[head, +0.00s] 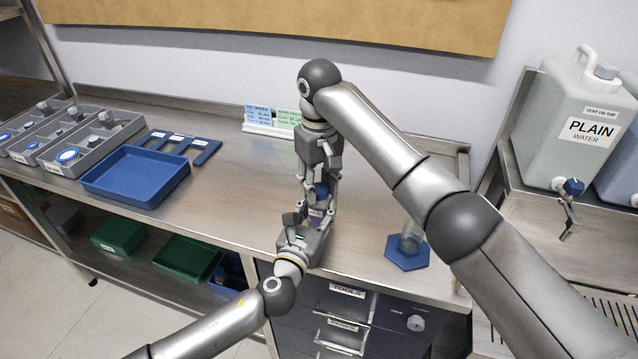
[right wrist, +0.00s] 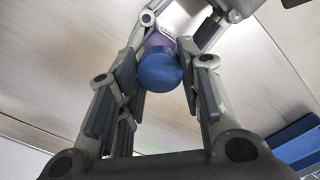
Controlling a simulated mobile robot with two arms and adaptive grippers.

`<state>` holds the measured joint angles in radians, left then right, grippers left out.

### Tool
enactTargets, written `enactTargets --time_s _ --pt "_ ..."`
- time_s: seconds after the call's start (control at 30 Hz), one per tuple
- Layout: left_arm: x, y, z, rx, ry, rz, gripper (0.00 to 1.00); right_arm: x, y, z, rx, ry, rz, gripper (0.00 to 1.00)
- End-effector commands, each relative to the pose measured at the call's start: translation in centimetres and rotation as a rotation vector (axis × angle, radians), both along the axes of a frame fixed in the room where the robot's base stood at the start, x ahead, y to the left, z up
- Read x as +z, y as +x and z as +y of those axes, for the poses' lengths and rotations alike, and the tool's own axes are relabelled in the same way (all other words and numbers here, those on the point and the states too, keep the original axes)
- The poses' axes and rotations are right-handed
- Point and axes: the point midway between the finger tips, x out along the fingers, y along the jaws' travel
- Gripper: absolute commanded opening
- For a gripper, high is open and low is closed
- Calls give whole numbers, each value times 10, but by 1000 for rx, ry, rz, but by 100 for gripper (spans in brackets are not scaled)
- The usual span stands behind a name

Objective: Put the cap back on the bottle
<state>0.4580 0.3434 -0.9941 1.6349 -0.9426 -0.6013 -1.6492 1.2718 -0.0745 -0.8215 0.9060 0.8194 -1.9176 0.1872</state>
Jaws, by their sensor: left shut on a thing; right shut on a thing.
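The bottle (head: 316,212) has a purple body and stands in the grasp of my left gripper (head: 314,216), low in the middle of the head view. Its purple also shows behind the cap in the right wrist view (right wrist: 158,41). The blue cap (head: 321,190) is at the bottle's top, held by my right gripper (head: 320,184) from above. In the right wrist view the round cap (right wrist: 160,70) lies between my right fingers and hides most of the bottle. Cap and bottle look lined up; I cannot tell whether the cap is seated.
A blue tray (head: 135,177) and grey divided bins (head: 98,143) are at the left of the bench. A glass cylinder on a blue hexagonal base (head: 407,253) stands to the right of the grippers. Small cards (head: 258,117) stand behind. A water container (head: 570,125) is far right.

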Motion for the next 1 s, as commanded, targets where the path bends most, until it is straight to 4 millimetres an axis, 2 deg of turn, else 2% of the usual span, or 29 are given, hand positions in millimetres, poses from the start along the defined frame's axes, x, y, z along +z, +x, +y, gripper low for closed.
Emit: enactTargets --time_s 0.1,0.23,0.27,0.4,0.77,1.0 --pt "-1 0 0 -1 1 1 0 0 0 1 -126 2 -1 5" --pt "-1 -1 -1 -2 1 1 0 1 0 0 -119 1 -1 5" --pt "-1 -1 -1 -2 1 1 0 1 0 1 -119 1 -1 38" --pt "-1 -1 -1 -2 0 1 0 1 0 0 -117 1 -1 55" --pt "-1 -1 -1 -1 0 1 0 3 0 0 -116 1 -1 55" --pt "-1 -1 -1 -1 0 1 0 31 1 0 -116 2 -3 55"
